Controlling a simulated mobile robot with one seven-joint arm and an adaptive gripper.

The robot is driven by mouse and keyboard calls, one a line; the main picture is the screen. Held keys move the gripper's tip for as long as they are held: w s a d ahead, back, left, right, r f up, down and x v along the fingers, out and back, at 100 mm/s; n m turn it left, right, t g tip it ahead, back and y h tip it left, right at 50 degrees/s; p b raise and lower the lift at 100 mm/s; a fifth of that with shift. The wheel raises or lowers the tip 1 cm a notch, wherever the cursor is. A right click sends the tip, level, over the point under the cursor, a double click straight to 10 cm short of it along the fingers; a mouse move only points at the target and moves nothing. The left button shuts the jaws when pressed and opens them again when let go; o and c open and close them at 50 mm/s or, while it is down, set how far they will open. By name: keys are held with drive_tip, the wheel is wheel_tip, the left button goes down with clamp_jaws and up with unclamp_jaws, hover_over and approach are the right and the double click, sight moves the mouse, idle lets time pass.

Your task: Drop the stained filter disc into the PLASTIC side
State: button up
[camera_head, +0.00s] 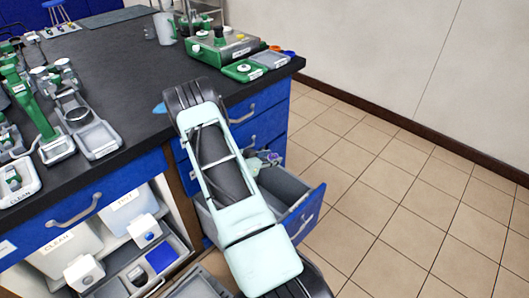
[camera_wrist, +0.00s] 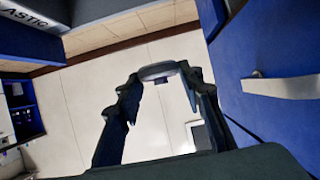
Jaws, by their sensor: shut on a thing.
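My gripper (camera_wrist: 158,78) is shut on a thin, round grey disc (camera_wrist: 158,70), held edge-on between the fingertips in the wrist view. Its faces are too foreshortened to show a stain. At the top left of the wrist view is part of a grey bin (camera_wrist: 32,12) with a label whose visible letters read "ASTIC". The disc is apart from this bin, and the bin's inside is hidden. In the head view my arm is in front of the cabinet, and neither the fingertips nor the disc can be made out.
The black counter (camera_head: 130,85) carries green and grey equipment. A blue cabinet front with a handle (camera_wrist: 284,86) is close on the right in the wrist view. The tiled floor (camera_head: 400,200) at right is clear.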

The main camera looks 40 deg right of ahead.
wheel_tip(320, 180, down, 6)
drive_tip(key=b, duration=0.4)
drive_tip(key=shift+s, duration=0.1)
drive_tip(key=o, duration=0.9)
drive_tip(key=shift+o, duration=0.2)
drive_tip(key=v, duration=1.2)
